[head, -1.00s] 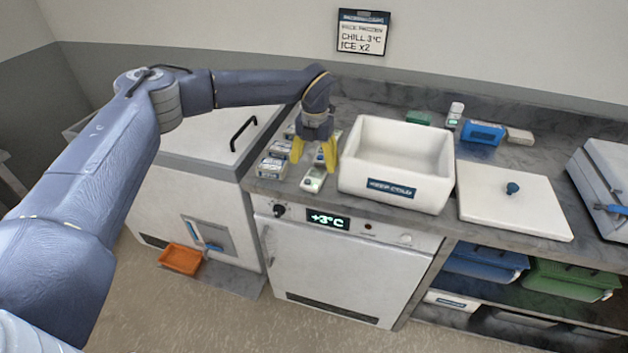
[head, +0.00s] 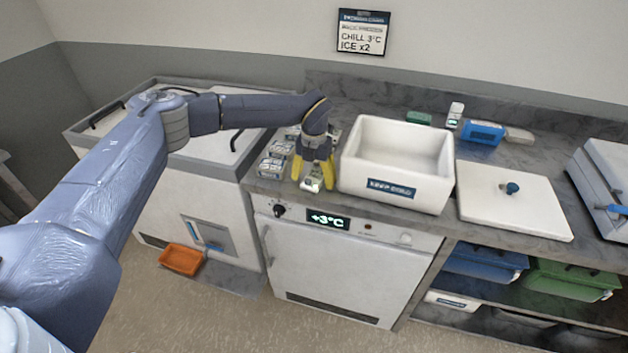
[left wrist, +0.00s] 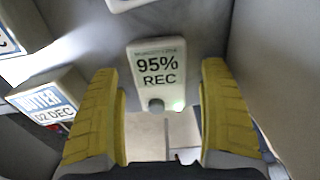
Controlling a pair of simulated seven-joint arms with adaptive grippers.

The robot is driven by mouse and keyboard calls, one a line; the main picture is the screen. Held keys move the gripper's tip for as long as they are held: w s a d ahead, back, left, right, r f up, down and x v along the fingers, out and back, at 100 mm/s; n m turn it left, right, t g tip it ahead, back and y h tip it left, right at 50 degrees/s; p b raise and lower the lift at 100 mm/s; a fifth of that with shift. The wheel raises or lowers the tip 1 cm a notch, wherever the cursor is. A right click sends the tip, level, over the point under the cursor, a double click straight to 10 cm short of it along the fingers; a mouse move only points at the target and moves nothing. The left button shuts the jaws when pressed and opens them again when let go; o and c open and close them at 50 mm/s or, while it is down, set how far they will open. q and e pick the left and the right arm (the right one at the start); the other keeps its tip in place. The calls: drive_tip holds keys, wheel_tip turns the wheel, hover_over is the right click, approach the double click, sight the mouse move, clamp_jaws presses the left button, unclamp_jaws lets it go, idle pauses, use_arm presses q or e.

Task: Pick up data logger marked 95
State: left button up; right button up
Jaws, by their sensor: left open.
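The data logger (left wrist: 160,75) is a small pale device reading "95% REC" with a round button at its near end. In the head view the data logger (head: 312,183) lies near the front edge of the counter, partly covered by my gripper. My left gripper (head: 316,186) is open above it, with yellow fingers pointing down. In the left wrist view my left gripper (left wrist: 163,120) has one finger on each side, and the logger shows between and just beyond them. I cannot tell whether the fingers touch it. My right gripper is not in view.
A white "keep cold" box (head: 392,190) stands close to the right of my gripper. Labelled packs (head: 272,167) stand to the left; one marked "02 DEC" (left wrist: 50,105) is close to the left finger. The white lid (head: 513,205) lies further right.

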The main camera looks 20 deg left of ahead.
use_arm(q)
drive_tip(key=shift+c, duration=0.2)
drive_tip(key=c, duration=1.2)
drive_tip(key=shift+c, duration=0.3)
drive_tip(key=shift+r, duration=0.15)
